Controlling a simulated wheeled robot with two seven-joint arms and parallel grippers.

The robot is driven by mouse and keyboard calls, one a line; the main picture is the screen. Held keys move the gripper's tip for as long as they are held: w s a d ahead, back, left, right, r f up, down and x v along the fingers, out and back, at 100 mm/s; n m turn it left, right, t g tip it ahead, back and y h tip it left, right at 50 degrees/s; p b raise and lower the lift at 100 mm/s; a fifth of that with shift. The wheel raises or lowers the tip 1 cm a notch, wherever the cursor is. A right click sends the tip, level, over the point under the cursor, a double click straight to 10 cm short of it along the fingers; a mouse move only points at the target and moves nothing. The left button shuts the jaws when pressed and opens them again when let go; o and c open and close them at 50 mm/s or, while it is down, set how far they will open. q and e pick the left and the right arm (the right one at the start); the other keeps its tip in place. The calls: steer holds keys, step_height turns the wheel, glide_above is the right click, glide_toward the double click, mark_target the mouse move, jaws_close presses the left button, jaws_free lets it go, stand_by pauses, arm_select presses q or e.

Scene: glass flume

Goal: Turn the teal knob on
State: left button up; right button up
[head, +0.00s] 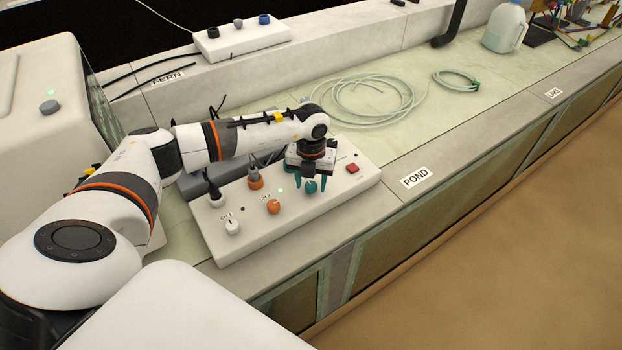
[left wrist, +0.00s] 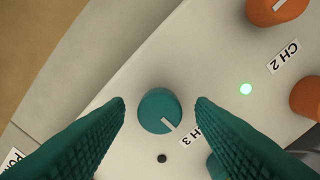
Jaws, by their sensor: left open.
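The teal knob (head: 310,186) sits on the top of a white control box (head: 245,236). In the left wrist view the teal knob (left wrist: 160,110) shows a white pointer line aimed toward the lower right, near the CH 3 label (left wrist: 190,135). My left gripper (head: 311,181) is above the knob, pointing down. Its two teal fingers stand open on either side of the knob, with a gap visible on both sides in the left wrist view (left wrist: 160,108). My right gripper is not in view.
On the box are an orange knob (head: 273,206), a white knob (head: 232,227), a red button (head: 352,168), and a lit green light (left wrist: 246,89). Coiled pale tubing (head: 365,100) lies behind. A POND label (head: 415,177) marks the counter edge to the right.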

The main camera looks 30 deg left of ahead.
arm_select(q)
steer(key=c, duration=1)
